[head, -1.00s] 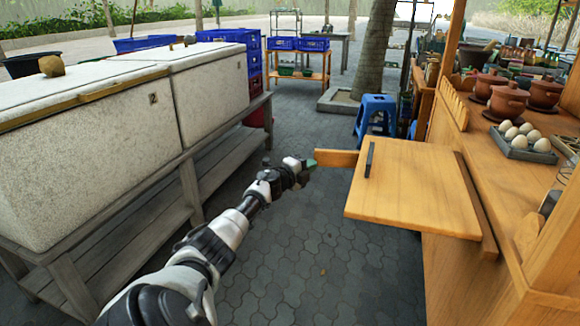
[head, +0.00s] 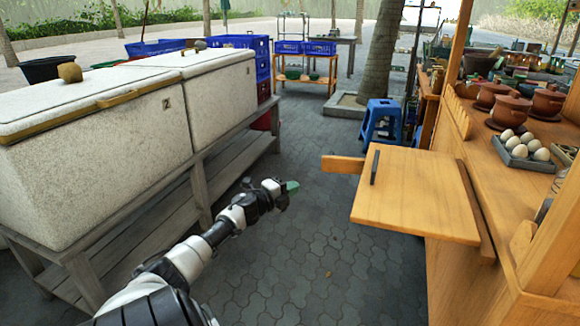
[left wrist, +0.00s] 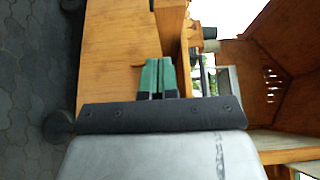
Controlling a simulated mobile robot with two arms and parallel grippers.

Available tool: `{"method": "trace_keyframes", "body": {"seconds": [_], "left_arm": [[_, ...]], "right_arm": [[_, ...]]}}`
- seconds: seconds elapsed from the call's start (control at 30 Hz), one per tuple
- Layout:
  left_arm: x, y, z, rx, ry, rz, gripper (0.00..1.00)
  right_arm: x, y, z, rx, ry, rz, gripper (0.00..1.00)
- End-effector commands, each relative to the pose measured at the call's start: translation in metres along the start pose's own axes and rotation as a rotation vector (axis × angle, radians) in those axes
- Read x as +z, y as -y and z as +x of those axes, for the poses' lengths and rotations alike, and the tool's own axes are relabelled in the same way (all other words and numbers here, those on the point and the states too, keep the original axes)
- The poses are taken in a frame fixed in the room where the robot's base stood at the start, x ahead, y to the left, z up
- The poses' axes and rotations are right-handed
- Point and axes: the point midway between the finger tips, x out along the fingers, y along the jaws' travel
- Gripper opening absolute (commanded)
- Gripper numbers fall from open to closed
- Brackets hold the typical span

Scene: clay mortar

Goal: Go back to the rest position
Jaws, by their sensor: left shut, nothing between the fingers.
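My left gripper (head: 290,186) has green fingertips and is out over the paved floor, between the white cooler boxes and the wooden stall. It is shut and empty, and clear of the wooden board. In the left wrist view its two green fingers (left wrist: 158,76) lie side by side, with the wooden stall beyond them. My right gripper is not in view.
White cooler boxes (head: 100,130) stand on a wooden rack at left. A wooden board (head: 420,197) with a dark handle juts from the stall at right. Eggs in a tray (head: 524,160) and clay pots (head: 508,112) sit on the counter. Paved floor (head: 310,240) is free between.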

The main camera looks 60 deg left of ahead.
Motion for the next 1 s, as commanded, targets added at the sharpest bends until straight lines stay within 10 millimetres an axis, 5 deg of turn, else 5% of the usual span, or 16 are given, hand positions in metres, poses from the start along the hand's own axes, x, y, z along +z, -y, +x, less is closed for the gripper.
{"method": "trace_keyframes", "body": {"seconds": [0.33, 0.47, 0.67, 0.8, 1.0], "left_arm": [[0.0, 0.0, -0.006, 0.0, 0.0, -0.001, 0.0], [-0.015, -0.018, -0.007, 0.015, 0.026, -0.048, 0.0], [-0.099, -0.102, -0.03, 0.129, 0.199, -0.328, 0.0], [-0.176, -0.162, -0.074, 0.294, 0.367, -0.577, 0.0], [-0.281, -0.209, -0.153, 0.581, 0.573, -0.857, 0.0]], "right_arm": [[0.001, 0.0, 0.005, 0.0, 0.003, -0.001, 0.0], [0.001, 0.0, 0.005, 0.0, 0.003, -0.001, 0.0], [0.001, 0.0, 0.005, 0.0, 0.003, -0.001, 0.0], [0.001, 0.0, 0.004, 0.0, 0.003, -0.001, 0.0], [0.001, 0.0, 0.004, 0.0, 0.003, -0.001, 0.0]]}}
